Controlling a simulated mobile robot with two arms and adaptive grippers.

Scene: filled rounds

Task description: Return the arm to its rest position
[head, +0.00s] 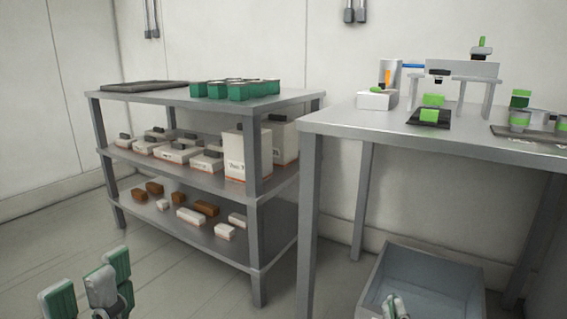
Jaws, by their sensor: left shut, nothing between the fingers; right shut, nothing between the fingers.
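My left gripper (95,285) shows at the bottom left edge, with grey and green parts, low in front of the shelf rack. It is shut and nothing shows in it. The rest of both arms is out of view.
A grey rack (190,183) holds green containers (235,89) on top and boxes and blocks below. A workbench (345,122) at right carries a small gantry device (462,70) and green-marked parts. Open floor (50,235) lies at left.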

